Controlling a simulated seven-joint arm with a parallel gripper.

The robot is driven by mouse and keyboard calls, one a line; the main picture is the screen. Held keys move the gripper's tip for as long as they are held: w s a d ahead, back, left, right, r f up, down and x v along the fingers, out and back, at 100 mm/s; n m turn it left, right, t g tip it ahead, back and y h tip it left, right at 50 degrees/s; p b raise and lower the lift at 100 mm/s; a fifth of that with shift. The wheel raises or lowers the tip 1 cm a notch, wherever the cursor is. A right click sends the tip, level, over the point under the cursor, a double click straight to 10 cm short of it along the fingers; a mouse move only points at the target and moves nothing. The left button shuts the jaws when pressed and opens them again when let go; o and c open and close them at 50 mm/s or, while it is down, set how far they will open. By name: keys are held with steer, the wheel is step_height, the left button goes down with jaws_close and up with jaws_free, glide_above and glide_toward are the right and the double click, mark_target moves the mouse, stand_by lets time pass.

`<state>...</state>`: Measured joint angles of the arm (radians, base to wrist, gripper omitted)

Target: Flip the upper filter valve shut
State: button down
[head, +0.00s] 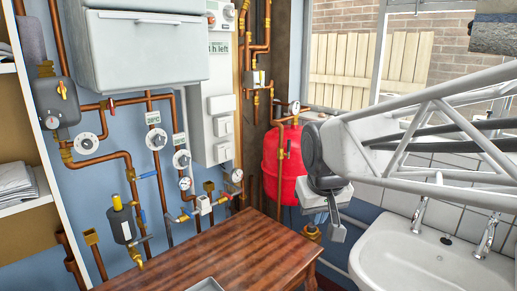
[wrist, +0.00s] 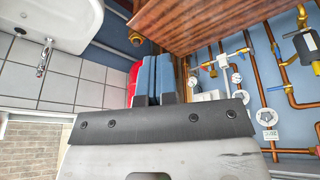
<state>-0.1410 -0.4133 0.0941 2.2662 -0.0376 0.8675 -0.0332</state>
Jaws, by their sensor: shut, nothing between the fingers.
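The filter (head: 122,224), a dark cylinder with a yellow top, hangs on the copper pipe at the lower left in the head view. Above it, a brass valve (head: 131,175) has a blue lever (head: 147,174) sticking out to the right, roughly level, across the pipe. A second valve sits below the filter. The filter (wrist: 308,43) also shows at the right edge of the wrist view, which is upside down. My gripper (head: 335,236) is shut and empty. It is by the red tank, far right of the filter. Its blue-grey fingers (wrist: 155,60) lie side by side in the wrist view.
A wooden table (head: 210,255) stands in front of the pipes. The red tank (head: 284,165) is beside my gripper, and a white sink (head: 385,262) is at the right. Gauges, dials and pipes crowd the blue wall. A shelf (head: 25,195) borders the left.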

steer(key=s+d+f+m, duration=0.1)
steer(key=s+d+f, duration=0.2)
steer(key=s, duration=0.5)
steer(key=s+d+f+m+g, duration=0.1)
steer(key=s+d+f, duration=0.2)
steer(key=s+f, duration=0.2)
steer(key=s, duration=0.3)
steer(key=shift+d, duration=0.2)
